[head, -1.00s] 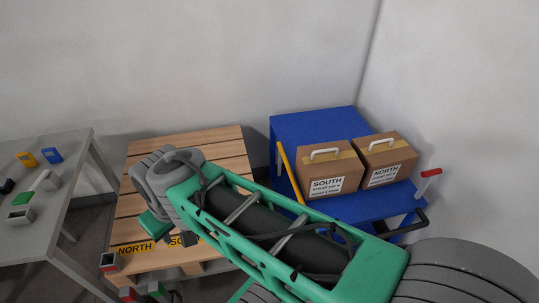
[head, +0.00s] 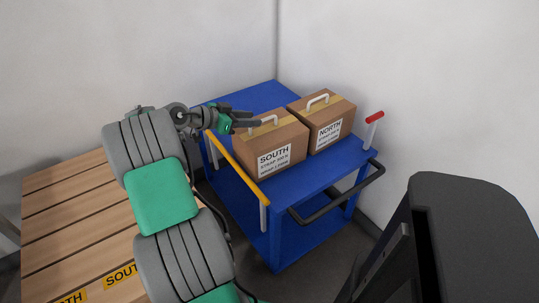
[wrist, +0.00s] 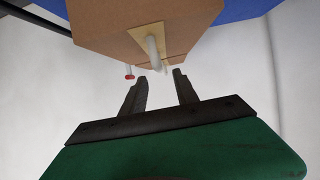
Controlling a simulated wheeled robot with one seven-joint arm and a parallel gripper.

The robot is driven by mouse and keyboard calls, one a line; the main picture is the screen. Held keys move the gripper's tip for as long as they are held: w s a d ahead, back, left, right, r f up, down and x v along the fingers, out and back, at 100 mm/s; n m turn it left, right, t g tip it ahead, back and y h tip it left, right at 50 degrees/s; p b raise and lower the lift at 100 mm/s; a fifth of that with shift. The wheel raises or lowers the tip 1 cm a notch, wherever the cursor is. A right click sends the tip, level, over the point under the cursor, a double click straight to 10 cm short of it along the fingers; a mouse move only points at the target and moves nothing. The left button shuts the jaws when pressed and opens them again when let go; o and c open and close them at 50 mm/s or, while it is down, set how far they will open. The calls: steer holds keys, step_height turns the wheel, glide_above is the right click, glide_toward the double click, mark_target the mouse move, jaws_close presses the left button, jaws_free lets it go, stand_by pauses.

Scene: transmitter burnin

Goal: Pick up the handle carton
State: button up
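Two brown cartons with white top handles and yellow tape stand side by side on the blue cart (head: 312,176). The nearer one is the SOUTH carton (head: 290,143); the NORTH carton (head: 338,110) is beside it at the right. My gripper (head: 256,118) is at the left edge of the SOUTH carton's top, close to its handle (head: 262,121). In the wrist view my gripper (wrist: 160,75) is open and empty. A carton (wrist: 110,20) and its white handle (wrist: 152,46) show just ahead of the fingertips. Whether the fingers touch the handle is unclear.
The cart has a yellow rail (head: 238,170) on its left, a black push bar (head: 340,198) in front and a red-topped post (head: 374,120) at the right. A slatted wooden pallet (head: 60,210) lies at the left. Walls stand close behind the cart.

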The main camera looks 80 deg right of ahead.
mark_target(270, 118)
steer(key=x, duration=0.8)
steer(key=shift+s+d+r, duration=0.15)
steer(key=shift+s+r, duration=0.05)
steer(key=shift+s, duration=0.1)
steer(key=shift+w, duration=0.1)
jaws_close()
stand_by(0.7)
steer(key=shift+r, duration=0.3)
